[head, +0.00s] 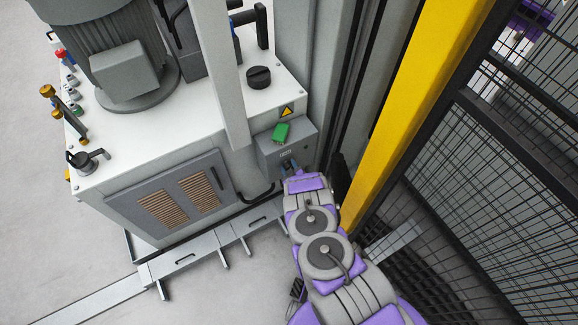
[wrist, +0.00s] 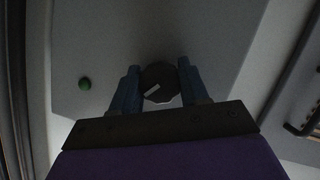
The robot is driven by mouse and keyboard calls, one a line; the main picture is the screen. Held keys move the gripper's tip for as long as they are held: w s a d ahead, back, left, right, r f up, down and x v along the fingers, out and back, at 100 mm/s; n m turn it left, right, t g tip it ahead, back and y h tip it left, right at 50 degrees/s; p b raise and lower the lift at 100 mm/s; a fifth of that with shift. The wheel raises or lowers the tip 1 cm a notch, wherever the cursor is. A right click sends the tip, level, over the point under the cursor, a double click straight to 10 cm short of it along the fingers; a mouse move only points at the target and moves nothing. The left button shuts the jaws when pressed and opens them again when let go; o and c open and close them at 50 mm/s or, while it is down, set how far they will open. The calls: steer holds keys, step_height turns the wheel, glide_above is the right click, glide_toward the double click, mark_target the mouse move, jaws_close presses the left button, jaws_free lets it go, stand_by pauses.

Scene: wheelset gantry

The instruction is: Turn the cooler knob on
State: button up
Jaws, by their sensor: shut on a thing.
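The cooler knob (wrist: 160,77) is a dark round knob with a short white pointer mark, set on a grey panel. In the wrist view the mark slants, from lower left to upper right. My gripper (wrist: 158,69) has its two blue fingers on either side of the knob and is shut on it. In the head view my gripper (head: 289,167) reaches the front of a small grey control box (head: 303,143) and hides the knob there.
A green part (head: 281,132) sits on top of the control box, below a yellow warning triangle. A white power unit with a grey motor (head: 125,68) stands to the left. A yellow post (head: 408,85) and black mesh fence (head: 510,130) stand close on the right.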

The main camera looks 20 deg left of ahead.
steer(key=shift+d+f+m+g+p, duration=0.25)
steer(key=shift+m+g+p, duration=0.25)
steer(key=shift+m, duration=0.4)
steer(key=shift+f+m+g+y+b, duration=0.1)
steer(key=shift+m+g+y+b, duration=0.2)
steer(key=shift+m+g+y, duration=0.4)
steer(key=shift+s+f+m+g+y+b, duration=0.1)
steer(key=shift+m+g+y+b, duration=0.25)
steer(key=shift+m+b, duration=0.8)
steer(key=shift+m+g+y+b, duration=0.45)
steer(key=shift+m+b, duration=0.2)
steer(key=shift+b, duration=0.5)
steer(key=shift+s, duration=0.1)
steer(key=o, duration=0.7)
steer(key=shift+a, duration=0.1)
steer(key=o, duration=0.3)
steer(key=shift+r, duration=0.3)
steer(key=shift+o, duration=0.2)
